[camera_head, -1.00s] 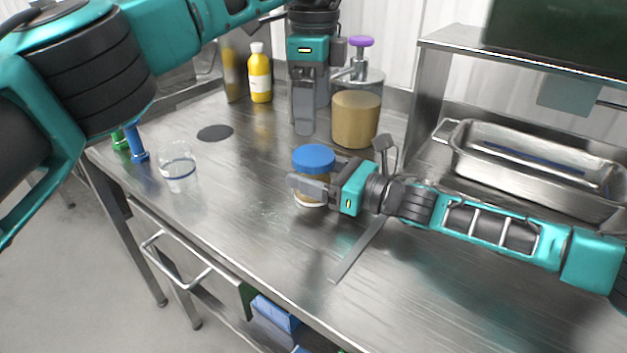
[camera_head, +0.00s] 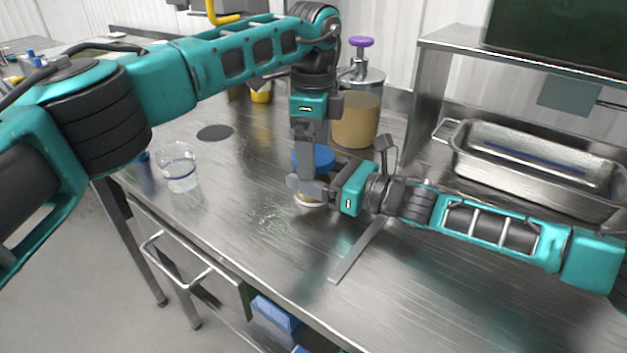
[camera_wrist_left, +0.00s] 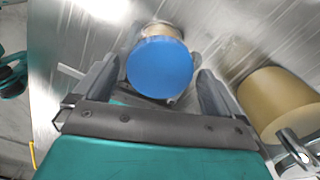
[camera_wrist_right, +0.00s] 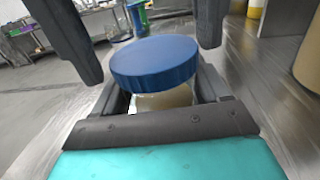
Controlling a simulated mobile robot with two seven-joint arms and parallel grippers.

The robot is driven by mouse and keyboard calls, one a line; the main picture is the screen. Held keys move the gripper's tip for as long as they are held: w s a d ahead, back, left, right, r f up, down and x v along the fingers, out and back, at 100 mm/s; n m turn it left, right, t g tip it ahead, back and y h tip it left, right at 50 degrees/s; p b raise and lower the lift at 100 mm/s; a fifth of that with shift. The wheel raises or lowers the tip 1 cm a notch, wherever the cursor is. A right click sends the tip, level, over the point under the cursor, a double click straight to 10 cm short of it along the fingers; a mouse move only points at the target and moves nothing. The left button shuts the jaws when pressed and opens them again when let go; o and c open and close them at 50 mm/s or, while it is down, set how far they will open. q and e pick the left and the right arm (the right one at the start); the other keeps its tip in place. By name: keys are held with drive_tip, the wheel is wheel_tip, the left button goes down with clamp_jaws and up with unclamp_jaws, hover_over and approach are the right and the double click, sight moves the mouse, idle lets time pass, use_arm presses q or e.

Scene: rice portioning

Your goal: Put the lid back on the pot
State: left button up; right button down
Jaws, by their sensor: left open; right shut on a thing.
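The pot is a small clear jar (camera_wrist_right: 165,97) with tan contents and a white base, standing on the steel table. Its blue lid (camera_head: 322,157) sits on top of it, and also shows in the left wrist view (camera_wrist_left: 160,67) and the right wrist view (camera_wrist_right: 154,63). My right gripper (camera_head: 312,189) is shut on the jar's body from the right side, below the lid. My left gripper (camera_head: 308,176) points down from above, open, with its fingers on either side of the lid. I cannot tell whether they touch it.
A pump dispenser (camera_head: 357,119) with tan contents and a purple top stands behind the jar. A clear cup (camera_head: 180,177) and a flat black disc (camera_head: 215,132) are at left. A steel pan (camera_head: 480,170) is at right. The table's front is mostly clear.

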use_arm(q)
drive_tip(key=c, duration=1.1)
